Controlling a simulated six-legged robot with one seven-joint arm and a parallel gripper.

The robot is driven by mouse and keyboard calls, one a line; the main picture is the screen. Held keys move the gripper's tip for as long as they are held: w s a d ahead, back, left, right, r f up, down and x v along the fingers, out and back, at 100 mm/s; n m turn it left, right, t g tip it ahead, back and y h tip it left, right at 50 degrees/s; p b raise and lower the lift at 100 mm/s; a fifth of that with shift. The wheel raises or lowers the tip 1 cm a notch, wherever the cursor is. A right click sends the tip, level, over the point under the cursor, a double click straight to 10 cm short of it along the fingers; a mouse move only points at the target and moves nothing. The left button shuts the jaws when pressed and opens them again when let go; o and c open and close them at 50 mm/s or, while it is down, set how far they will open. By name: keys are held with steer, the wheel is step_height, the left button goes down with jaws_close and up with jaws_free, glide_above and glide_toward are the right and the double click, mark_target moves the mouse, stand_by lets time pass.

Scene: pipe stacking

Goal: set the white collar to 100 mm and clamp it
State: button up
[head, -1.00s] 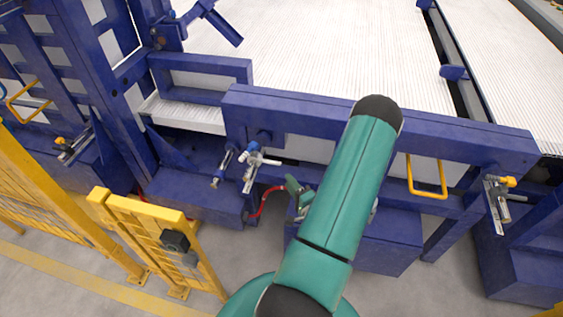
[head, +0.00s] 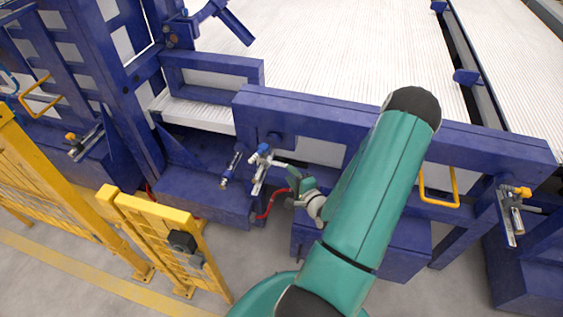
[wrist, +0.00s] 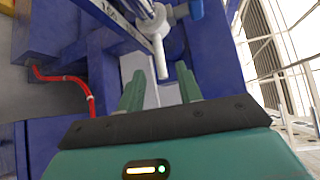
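The white collar (wrist: 163,22) sits on a ruled metal bar (wrist: 112,14) in the wrist view, with a blue knob (wrist: 189,10) on its right and a white lever pointing down toward my gripper. In the head view the collar (head: 261,168) is small, on the front of the blue frame; its setting cannot be read. My gripper (wrist: 160,88) has its two green fingers apart, with nothing between them; the lever's tip is just beyond the fingertips. In the head view my gripper (head: 297,180) is just right of the collar, partly hidden by my arm.
A blue clamp (head: 231,166) stands left of the collar. A red hose (head: 268,205) hangs below, also in the wrist view (wrist: 75,80). A yellow gate (head: 165,235) stands at lower left. A similar yellow-knobbed fitting (head: 514,210) is at right.

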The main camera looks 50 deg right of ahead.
mark_target(284, 166)
steer(key=x, duration=0.8)
steer(key=shift+w+d, duration=0.15)
steer(key=shift+w, duration=0.05)
steer(key=shift+c, duration=0.4)
jaws_close()
